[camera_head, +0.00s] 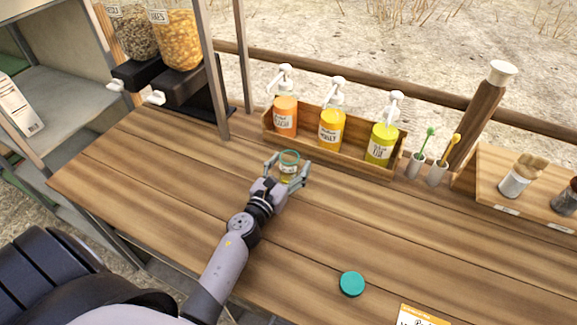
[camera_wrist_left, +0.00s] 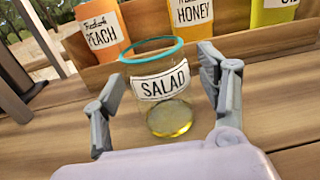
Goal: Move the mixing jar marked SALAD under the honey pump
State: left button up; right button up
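The mixing jar marked SALAD (camera_wrist_left: 160,85) is clear glass with a teal rim, uncovered, with a little yellow liquid at the bottom. In the head view the jar (camera_head: 289,168) stands upright on the wooden counter before the pump rack. My left gripper (camera_head: 287,172) is open around it, one finger on each side; in the left wrist view the fingers (camera_wrist_left: 168,100) show gaps to the glass. The honey pump (camera_head: 331,128) is a yellow bottle with a white pump head, in the rack behind and right of the jar. Its label also shows in the wrist view (camera_wrist_left: 195,12). My right gripper is not in view.
The peach pump (camera_head: 285,115) and a yellow bottle (camera_head: 381,143) flank the honey pump in the wooden rack (camera_head: 345,158). A teal lid (camera_head: 351,284) lies on the counter (camera_head: 430,240). Grain dispensers (camera_head: 178,40) stand at the back left. The counter's middle right is clear.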

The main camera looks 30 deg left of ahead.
pick_arm(q)
jog(key=c, duration=1.3)
jog(key=shift+w+d+b, duration=0.1)
jog(key=shift+w+d, duration=0.65)
jog(key=shift+d, duration=0.3)
jog(key=shift+w+d+b, duration=0.15)
jog(key=shift+w+d, duration=0.65)
jog(key=shift+d, duration=0.2)
jog(key=shift+w+d+b, duration=0.1)
jog(key=shift+w+d, duration=0.65)
jog(key=shift+d, duration=0.3)
jog(key=o, duration=1.4)
jog(key=shift+c, duration=0.2)
jog(key=shift+s, duration=0.1)
